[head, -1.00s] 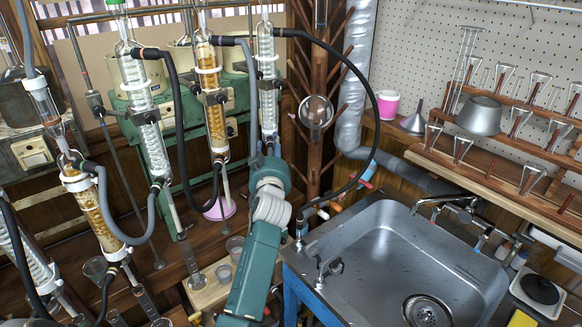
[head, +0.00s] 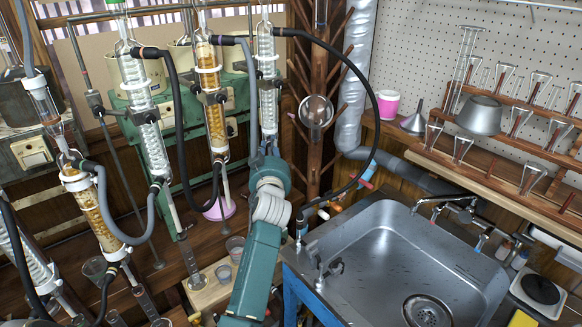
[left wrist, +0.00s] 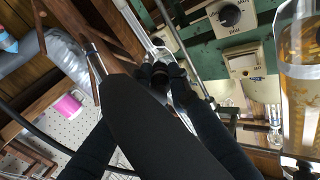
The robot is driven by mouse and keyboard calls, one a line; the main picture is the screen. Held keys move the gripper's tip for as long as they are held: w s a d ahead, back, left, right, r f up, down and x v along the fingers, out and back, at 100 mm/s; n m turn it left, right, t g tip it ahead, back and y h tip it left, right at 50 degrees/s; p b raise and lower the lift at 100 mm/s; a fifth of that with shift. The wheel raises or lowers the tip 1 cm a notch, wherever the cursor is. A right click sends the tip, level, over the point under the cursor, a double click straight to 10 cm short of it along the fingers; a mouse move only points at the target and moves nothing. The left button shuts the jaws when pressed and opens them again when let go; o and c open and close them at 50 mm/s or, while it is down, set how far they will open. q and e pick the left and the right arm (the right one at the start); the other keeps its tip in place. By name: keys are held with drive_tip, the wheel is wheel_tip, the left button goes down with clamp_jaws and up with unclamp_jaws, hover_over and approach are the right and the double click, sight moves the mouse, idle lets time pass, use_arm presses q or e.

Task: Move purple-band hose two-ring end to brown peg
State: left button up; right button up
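A grey hose (head: 252,88) leaves the top of the amber condenser, with a small violet-blue mark near its upper end (head: 214,40), and runs down beside the right-hand clear condenser (head: 267,80). My left gripper (head: 268,152) is at that condenser's foot, largely hidden by its own wrist. In the left wrist view its fingertips (left wrist: 164,76) meet around a black hose end beside a clear glass tube (left wrist: 150,40). A large dark shape covers the middle there. Ring marks cannot be made out. I cannot pick out which peg is the brown one. My right gripper is not in view.
A wooden peg rack (head: 318,65) stands behind the condenser. Beakers (head: 224,272) stand low beside my left arm. More condensers and hoses crowd the left.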

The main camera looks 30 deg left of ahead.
use_arm(q)
clamp_jaws()
drive_tip(key=shift+s, duration=0.15)
drive_tip(key=shift+p+v, duration=0.65)
drive_tip(key=shift+v, duration=2.25)
